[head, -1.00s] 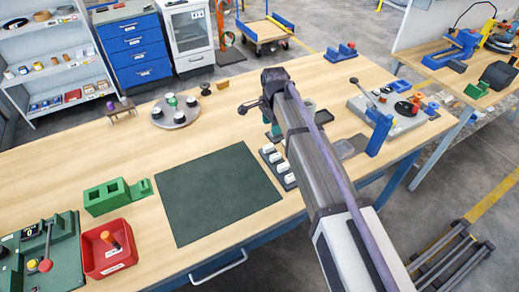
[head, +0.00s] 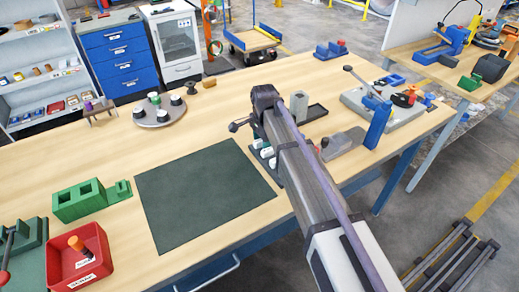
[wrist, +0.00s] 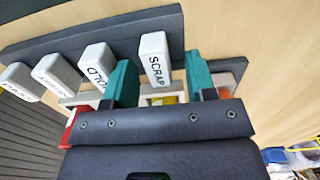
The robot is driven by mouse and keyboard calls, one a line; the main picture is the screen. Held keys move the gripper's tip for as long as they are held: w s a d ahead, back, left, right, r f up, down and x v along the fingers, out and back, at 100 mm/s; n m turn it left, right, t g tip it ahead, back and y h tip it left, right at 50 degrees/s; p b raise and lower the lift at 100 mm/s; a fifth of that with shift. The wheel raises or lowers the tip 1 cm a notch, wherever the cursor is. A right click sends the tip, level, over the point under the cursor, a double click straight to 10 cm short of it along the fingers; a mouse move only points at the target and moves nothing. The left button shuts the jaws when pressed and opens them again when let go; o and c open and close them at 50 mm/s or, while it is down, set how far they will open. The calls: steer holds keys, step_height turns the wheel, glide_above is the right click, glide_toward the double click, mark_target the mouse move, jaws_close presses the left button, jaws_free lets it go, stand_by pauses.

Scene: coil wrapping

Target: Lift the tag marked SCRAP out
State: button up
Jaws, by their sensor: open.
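The SCRAP tag (wrist: 155,58) is a white block with black lettering, standing in a dark rack (wrist: 105,32) in the wrist view. My gripper (wrist: 160,68) is open, with one teal finger on each side of the SCRAP tag. Gaps show between the tag and both fingers. In the head view the rack (head: 257,146) is partly covered by my arm, and my fingers are hidden there.
A dark green mat (head: 200,195) lies left of the rack. A red bin (head: 80,258) and a green block (head: 80,200) are at the left. A round tray with several knobs (head: 158,113) is at the back. A blue-handled press (head: 378,120) stands to the right.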

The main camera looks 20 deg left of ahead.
jaws_close()
stand_by(0.3)
steer(key=shift+r, duration=0.1)
step_height(320, 180, up, 10)
steer(key=p, duration=1)
